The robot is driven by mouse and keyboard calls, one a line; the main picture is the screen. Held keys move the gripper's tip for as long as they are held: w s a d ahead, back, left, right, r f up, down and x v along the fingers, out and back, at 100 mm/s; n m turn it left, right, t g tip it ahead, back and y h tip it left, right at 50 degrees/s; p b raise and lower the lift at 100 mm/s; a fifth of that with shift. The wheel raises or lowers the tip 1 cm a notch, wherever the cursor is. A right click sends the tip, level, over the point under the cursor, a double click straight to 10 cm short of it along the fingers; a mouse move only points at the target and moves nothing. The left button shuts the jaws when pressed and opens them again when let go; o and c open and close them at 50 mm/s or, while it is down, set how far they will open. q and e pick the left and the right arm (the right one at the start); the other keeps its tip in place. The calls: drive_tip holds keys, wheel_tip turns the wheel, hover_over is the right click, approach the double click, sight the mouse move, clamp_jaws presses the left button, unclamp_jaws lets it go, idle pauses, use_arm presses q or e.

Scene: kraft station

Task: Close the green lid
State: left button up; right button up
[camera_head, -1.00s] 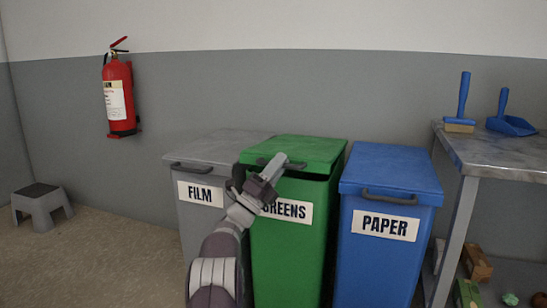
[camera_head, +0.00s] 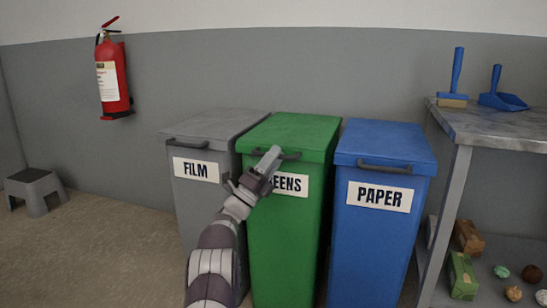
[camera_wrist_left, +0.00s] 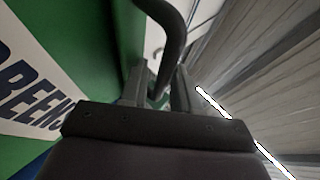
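The green bin (camera_head: 283,235), labelled GREENS, stands in the middle of three bins. Its green lid (camera_head: 295,130) lies about level on the bin, with no clear gap showing at the front. A dark handle (camera_head: 290,155) is on the lid's front edge; it also shows in the left wrist view (camera_wrist_left: 174,35). My left gripper (camera_head: 268,160) is at this handle, in front of the lid. In the left wrist view its two fingers (camera_wrist_left: 159,85) stand close on either side of the handle bar and appear shut on it. My right gripper is not in view.
A grey FILM bin (camera_head: 195,215) stands close on the left and a blue PAPER bin (camera_head: 372,245) on the right, both lids down. A metal table (camera_head: 500,128) with a blue brush (camera_head: 457,75) and dustpan (camera_head: 503,98) is at the right.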

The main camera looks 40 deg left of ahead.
use_arm(q)
drive_tip(key=shift+a+f, duration=0.15)
drive_tip(key=shift+f, duration=0.05)
drive_tip(key=p+v, duration=0.5)
drive_tip(key=v, duration=0.7)
drive_tip(key=shift+s, duration=0.2)
drive_tip(key=shift+f, duration=0.1)
